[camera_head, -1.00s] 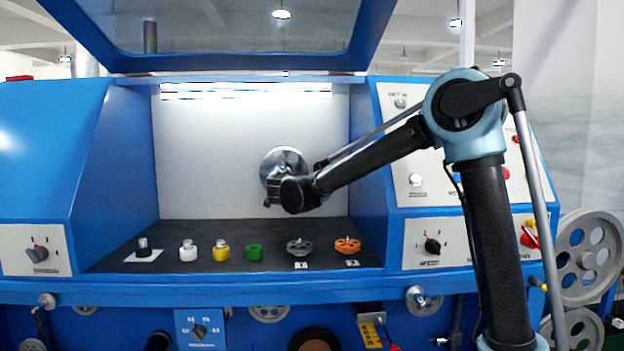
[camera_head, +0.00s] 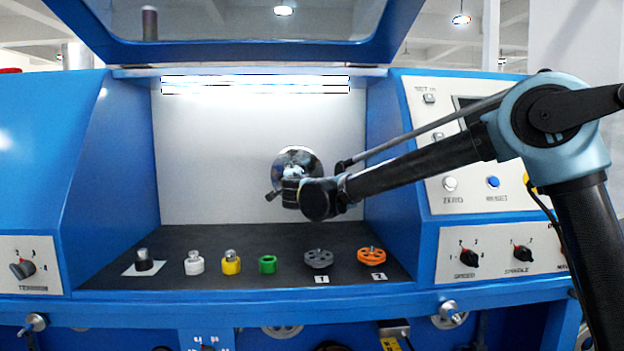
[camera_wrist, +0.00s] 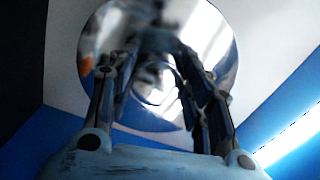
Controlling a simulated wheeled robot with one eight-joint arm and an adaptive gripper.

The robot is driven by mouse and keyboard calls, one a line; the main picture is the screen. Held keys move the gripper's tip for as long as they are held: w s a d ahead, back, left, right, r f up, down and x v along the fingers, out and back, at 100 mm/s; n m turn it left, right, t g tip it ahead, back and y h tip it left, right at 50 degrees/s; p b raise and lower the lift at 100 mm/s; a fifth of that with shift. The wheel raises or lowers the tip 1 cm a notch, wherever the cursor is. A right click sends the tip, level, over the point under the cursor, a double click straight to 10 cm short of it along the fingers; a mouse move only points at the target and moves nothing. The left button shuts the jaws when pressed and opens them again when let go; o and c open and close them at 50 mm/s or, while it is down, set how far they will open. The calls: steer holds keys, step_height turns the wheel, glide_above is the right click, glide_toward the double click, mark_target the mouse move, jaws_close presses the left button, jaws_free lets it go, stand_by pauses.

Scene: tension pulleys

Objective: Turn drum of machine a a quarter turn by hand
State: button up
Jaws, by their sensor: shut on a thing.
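The drum (camera_head: 311,158) is a shiny round metal disc on the pale back wall of the blue machine's recess. In the wrist view its mirror-like face (camera_wrist: 214,42) fills the upper middle, behind my fingers. My gripper (camera_head: 284,185) is at the drum's front, covering its lower left part in the head view. In the wrist view both fingers of my gripper (camera_wrist: 158,62) reach to the drum's middle and are shut on a part of it. The gripped part is blurred and mostly hidden by the fingers.
On the dark recess floor (camera_head: 210,282) stand a black-topped piece (camera_head: 144,260), white (camera_head: 194,263) and yellow (camera_head: 231,263) weights, a green ring (camera_head: 267,264), and grey (camera_head: 319,259) and orange (camera_head: 371,256) pulleys. Blue side walls flank the recess. A raised cover (camera_head: 240,45) hangs above.

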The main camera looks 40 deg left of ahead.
steer(key=shift+w+r, duration=0.15)
steer(key=shift+w, duration=0.15)
steer(key=o, duration=1.3)
steer(key=shift+o, duration=1)
steer(key=shift+w, duration=0.1)
steer(key=shift+s+f, duration=0.2)
steer(key=shift+s, duration=0.1)
steer(key=v, duration=1.2)
